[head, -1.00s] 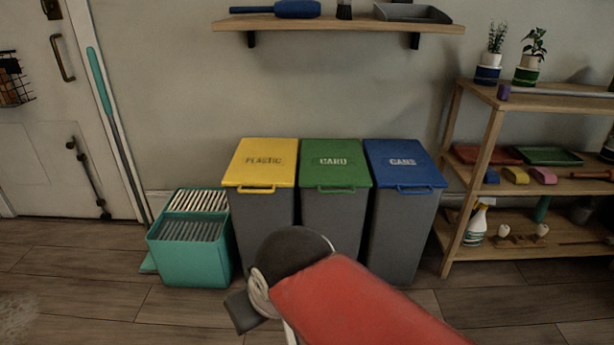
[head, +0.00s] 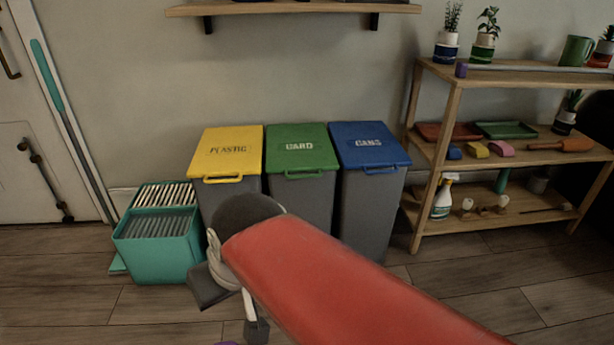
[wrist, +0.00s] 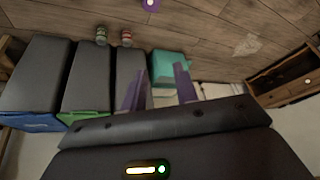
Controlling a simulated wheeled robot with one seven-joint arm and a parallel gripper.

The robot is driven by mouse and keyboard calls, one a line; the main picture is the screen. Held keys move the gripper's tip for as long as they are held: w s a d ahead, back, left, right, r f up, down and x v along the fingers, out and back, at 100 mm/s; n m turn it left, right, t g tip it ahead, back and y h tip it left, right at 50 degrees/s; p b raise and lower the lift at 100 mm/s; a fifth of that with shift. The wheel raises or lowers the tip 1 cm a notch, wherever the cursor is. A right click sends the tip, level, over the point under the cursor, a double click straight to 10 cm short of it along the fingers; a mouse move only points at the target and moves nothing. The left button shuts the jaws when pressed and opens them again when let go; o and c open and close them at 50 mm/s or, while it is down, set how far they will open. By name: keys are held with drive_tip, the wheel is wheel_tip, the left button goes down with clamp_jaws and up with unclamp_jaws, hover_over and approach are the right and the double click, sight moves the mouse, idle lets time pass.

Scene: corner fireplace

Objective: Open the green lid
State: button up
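The green lid (head: 300,148), marked CARD, lies shut on the middle of three grey bins, with its green handle (head: 304,175) at the front edge. In the wrist view the lid's edge (wrist: 88,117) shows at the lower left, partly hidden by my gripper's body. My gripper (wrist: 160,80) has two purple fingers that stand apart with nothing between them. It is away from the lid, touching no bin that I can see. In the head view my red arm covers part of the bins' lower fronts, and the fingers are mostly out of frame.
A yellow PLASTIC lid (head: 227,152) is on the left bin and a blue CANS lid (head: 369,146) on the right. A teal crate (head: 160,245) stands left of the bins. A wooden rack (head: 440,120) stands right. Two small cans (wrist: 113,36) are on the floor.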

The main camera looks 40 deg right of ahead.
drive_tip(key=w+d+f+m+t+y+b, duration=0.2)
drive_tip(key=w+d+f+m+y+b, duration=0.15)
drive_tip(key=w+d, duration=0.6)
drive_tip(key=w+d+f+m+t+y+b, duration=0.15)
drive_tip(key=w+d+f+m, duration=0.45)
drive_tip(key=w, duration=0.7)
drive_tip(key=m+t+h+b, duration=0.3)
drive_tip(key=m+t, duration=0.5)
approach(310, 177)
drive_tip(key=shift+n+g, duration=0.25)
drive_tip(key=x, duration=1.1)
drive_tip(key=shift+r, duration=0.25)
clamp_jaws()
